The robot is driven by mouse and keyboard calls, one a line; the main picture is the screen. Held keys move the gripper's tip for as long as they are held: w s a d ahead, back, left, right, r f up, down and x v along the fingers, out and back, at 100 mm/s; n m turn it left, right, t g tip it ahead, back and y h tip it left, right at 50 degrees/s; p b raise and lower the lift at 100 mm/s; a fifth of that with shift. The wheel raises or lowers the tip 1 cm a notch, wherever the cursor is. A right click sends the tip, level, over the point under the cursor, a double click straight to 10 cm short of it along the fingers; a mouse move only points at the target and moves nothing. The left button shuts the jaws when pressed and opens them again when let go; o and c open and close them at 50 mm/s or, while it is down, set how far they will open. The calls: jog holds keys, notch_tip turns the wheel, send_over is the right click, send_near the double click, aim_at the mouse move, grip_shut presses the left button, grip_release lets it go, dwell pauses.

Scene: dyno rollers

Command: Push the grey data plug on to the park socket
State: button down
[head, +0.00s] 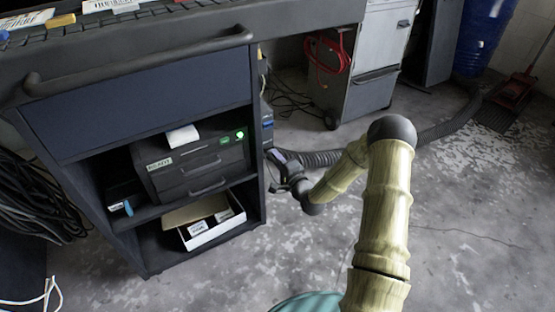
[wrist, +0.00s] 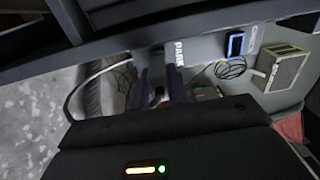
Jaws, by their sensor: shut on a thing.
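My gripper (wrist: 160,92) is shut on the grey data plug (wrist: 158,95), of which only a small part shows between the dark fingers. The plug points toward a grey panel (wrist: 205,48) on the side of the cabinet. The panel has a PARK label (wrist: 179,53) just right of the fingertips. The park socket itself is hidden behind the fingers, so I cannot tell whether the plug touches it. In the head view my gripper (head: 276,172) is beside the cabinet's right side, and the plug is too small to make out.
A blue-framed socket (wrist: 235,45) sits right of the PARK label. A pale cable (wrist: 78,88) arcs left of the fingers. The cabinet (head: 257,120) holds a black unit with a green light (head: 239,134).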

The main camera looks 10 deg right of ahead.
jog(key=shift+w+a, duration=0.15)
jog(key=shift+w, duration=0.35)
dwell(0.5)
jog(key=c, duration=1.3)
grip_release()
jog(key=p+v, duration=0.4)
jog(key=v, duration=1.3)
jog(key=shift+s, duration=0.2)
